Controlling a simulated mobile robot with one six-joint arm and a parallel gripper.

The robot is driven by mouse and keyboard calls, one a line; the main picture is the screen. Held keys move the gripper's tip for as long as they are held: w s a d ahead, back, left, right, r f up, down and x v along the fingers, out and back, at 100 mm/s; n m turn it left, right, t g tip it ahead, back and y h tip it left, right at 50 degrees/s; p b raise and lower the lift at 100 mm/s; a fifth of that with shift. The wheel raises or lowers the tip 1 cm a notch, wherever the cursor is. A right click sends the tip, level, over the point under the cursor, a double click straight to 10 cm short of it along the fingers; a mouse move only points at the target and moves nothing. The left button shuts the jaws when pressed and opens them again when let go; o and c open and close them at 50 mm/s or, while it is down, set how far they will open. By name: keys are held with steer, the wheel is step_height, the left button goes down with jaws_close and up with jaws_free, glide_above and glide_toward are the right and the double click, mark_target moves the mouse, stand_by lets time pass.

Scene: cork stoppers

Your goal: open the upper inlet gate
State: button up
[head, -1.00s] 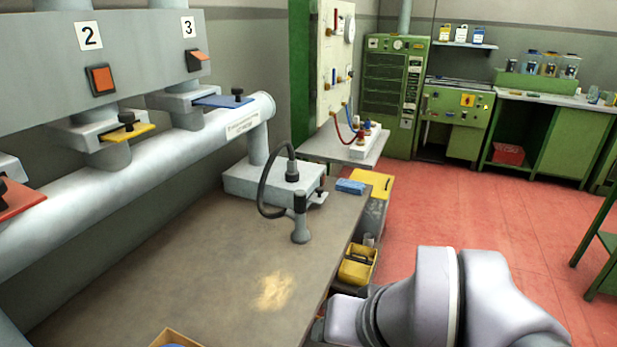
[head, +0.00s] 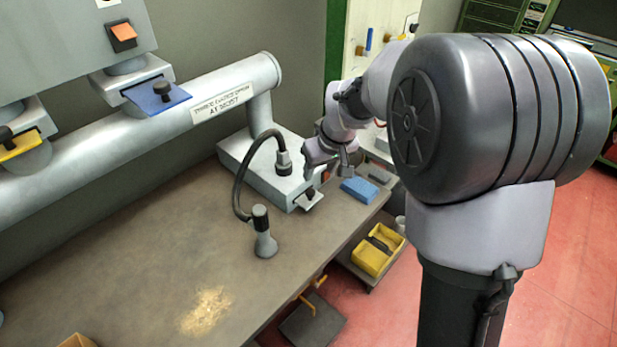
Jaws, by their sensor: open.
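My gripper (head: 327,168) is open, over the right end of the grey box on the bench, in the head view. Just below it, a small light metal plate with a dark knob (head: 309,196) sticks out of the box's front side. The gripper looks close above this knob; I cannot tell if they touch. A blue slide plate with a black knob (head: 158,98) and a yellow slide plate (head: 20,145) sit in gate housings along the grey pipe, well left of the gripper. No label in view tells which is the upper inlet gate.
A black hose runs from the grey box (head: 240,158) to a nozzle (head: 264,240) standing on the bench (head: 130,265). Yellow bins (head: 378,250) are below the bench edge. The bench's middle is mostly clear.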

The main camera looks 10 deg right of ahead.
mark_target(311, 192)
steer(key=b+x, duration=0.3)
steer(key=x, duration=1)
steer(key=shift+f+b, duration=0.1)
steer(key=shift+b, duration=0.2)
steer(key=shift+d, duration=0.1)
jaws_close()
stand_by(0.4)
